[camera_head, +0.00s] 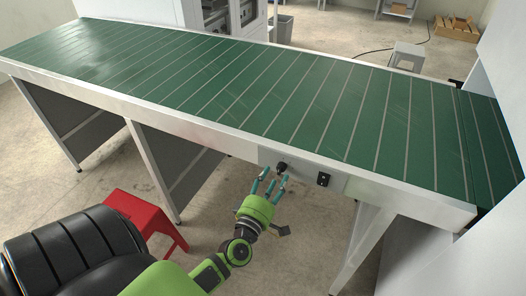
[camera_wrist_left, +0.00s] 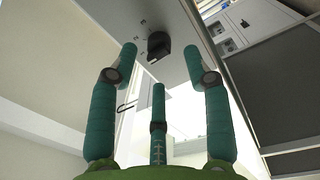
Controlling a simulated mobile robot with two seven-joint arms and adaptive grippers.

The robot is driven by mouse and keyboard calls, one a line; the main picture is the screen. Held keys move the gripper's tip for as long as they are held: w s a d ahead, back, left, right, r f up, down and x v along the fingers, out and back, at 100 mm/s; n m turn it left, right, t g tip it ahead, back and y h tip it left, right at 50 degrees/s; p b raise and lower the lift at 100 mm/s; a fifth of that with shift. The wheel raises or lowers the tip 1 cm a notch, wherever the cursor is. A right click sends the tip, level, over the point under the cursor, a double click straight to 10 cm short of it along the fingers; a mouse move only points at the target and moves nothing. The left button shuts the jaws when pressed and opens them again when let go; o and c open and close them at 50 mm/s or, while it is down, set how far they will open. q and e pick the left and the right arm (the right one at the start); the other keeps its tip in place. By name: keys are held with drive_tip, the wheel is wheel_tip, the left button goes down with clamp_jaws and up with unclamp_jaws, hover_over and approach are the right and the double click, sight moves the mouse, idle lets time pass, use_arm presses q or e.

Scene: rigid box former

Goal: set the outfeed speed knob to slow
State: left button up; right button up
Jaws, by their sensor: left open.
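The outfeed speed knob (camera_head: 281,167) is a black knob on a grey control plate (camera_head: 305,175) on the near side of the green-topped outfeed conveyor (camera_head: 250,85). My left gripper (camera_head: 269,182) is open, with its teal fingers reaching up toward the knob. In the left wrist view the knob (camera_wrist_left: 158,45) shows beyond and between the spread fingertips, and the fingers appear apart from it. My right gripper is not in view.
A black switch (camera_head: 323,179) sits on the plate to the right of the knob. A red stool (camera_head: 148,218) stands on the floor at the lower left. Conveyor legs (camera_head: 152,170) stand below the belt. A white machine wall (camera_head: 500,60) rises at the right.

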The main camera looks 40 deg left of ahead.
use_arm(q)
drive_tip(key=v, duration=0.9)
drive_tip(key=shift+s+a, duration=0.1)
drive_tip(key=s+d+f+m+g+h, duration=0.2)
drive_tip(key=s+f+m+g, duration=0.15)
drive_tip(key=f, duration=0.65)
drive_tip(key=s+d+f+m+g+h, duration=0.1)
drive_tip(key=s+d+f+m+g, duration=0.1)
drive_tip(key=f+m, duration=0.5)
drive_tip(key=s+d+f+m+g+h, duration=0.2)
drive_tip(key=d+f, duration=0.1)
drive_tip(key=f, duration=0.9)
drive_tip(key=s+f+m+g, duration=0.4)
drive_tip(key=s+f, duration=0.3)
drive_tip(key=s, duration=0.4)
drive_tip(key=s+a+f+m+g, duration=0.1)
drive_tip(key=s+f+m+g, duration=0.4)
drive_tip(key=s, duration=0.6)
wheel_tip(320, 180, down, 2)
drive_tip(key=shift+f+y, duration=0.25)
drive_tip(key=shift+y, duration=0.05)
